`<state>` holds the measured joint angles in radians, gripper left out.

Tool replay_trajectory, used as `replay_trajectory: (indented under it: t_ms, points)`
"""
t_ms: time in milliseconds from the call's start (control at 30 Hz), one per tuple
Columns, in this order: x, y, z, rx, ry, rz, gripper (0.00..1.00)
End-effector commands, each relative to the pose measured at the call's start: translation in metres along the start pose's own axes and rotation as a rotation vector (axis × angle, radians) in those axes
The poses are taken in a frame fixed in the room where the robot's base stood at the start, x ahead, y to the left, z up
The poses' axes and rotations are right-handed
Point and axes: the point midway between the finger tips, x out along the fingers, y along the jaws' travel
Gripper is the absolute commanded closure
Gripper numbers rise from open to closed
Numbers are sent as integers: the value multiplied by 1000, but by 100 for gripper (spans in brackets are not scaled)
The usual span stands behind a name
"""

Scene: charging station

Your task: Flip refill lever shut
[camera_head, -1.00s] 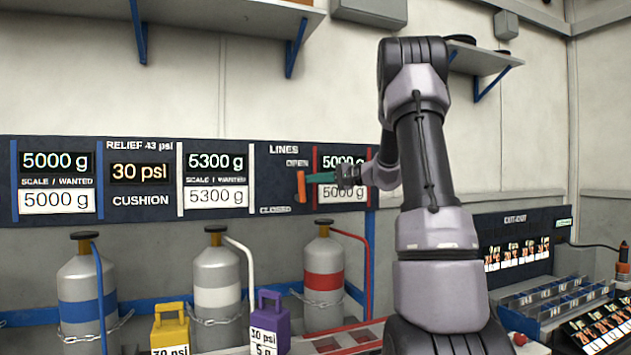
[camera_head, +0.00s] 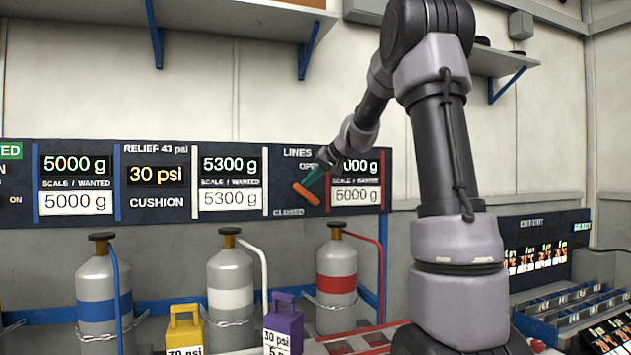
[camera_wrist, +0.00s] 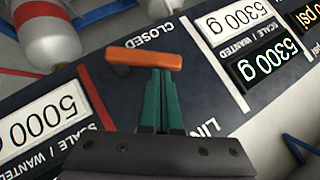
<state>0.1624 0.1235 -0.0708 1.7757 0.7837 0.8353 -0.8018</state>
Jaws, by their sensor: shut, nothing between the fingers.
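The refill lever is an orange bar (camera_head: 306,194) on the dark panel under the LINES label, between the OPEN and CLOSED marks. In the head view it lies tilted, its right end lower. My gripper (camera_head: 314,181) is at the lever's upper right side, its green fingers shut with nothing between them. In the wrist view the orange lever (camera_wrist: 144,58) crosses just past the tips of the green fingers (camera_wrist: 158,72). The fingertips are at or very near the lever; I cannot tell whether they touch. The CLOSED label (camera_wrist: 150,35) shows beyond the lever.
The dark display panel (camera_head: 285,168) runs along the wall. Below stand gas cylinders with blue (camera_head: 104,309), white (camera_head: 229,297) and red (camera_head: 336,283) bands. Yellow (camera_head: 184,334) and purple (camera_head: 283,325) weights stand in front. A shelf (camera_head: 230,10) hangs above.

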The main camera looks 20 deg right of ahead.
Motion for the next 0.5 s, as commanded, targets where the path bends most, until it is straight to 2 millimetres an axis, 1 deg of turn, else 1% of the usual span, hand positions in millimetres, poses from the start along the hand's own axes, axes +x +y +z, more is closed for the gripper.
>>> replay_trajectory:
  t_ms: [67,400,500]
  points:
    - [4,-6,4,-57,-2,47,100]
    - [19,-13,19,-270,-1,262,100]
    - [18,-10,17,-256,1,258,100]
